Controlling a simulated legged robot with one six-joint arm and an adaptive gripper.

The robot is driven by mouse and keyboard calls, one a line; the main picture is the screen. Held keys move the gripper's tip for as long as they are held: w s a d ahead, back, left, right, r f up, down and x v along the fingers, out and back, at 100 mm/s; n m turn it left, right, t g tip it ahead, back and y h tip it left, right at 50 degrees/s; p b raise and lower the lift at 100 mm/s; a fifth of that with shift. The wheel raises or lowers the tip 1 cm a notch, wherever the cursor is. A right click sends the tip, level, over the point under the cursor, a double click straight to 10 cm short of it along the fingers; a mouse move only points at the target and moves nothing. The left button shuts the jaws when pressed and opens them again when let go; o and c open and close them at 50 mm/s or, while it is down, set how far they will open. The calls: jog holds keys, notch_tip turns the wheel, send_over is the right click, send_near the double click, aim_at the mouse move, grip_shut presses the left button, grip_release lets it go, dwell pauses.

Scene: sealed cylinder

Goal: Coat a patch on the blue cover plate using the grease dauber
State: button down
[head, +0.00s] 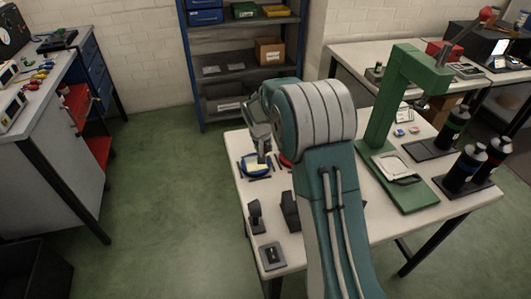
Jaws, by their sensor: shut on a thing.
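The blue cover plate (246,170) lies near the left edge of the white table, with a pale yellowish area on its top. My gripper (260,146) points down just above the plate. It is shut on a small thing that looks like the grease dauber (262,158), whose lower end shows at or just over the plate. I cannot tell whether it touches the plate. My arm's bulky wrist hides part of the gripper.
A red round thing (285,161) shows partly behind my arm. Small dark stands (255,216) are at the table's front left. A green press (388,125) and black bottles (465,168) stand on the right. Blue shelves (242,60) stand behind; a workbench (45,120) is at left.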

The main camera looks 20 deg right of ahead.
jog(key=shift+d+r, duration=0.1)
jog(key=shift+r, duration=0.8)
jog(key=shift+d+r, duration=0.55)
jog(key=shift+r, duration=0.35)
jog(key=shift+a, duration=0.45)
jog(key=shift+d, duration=0.25)
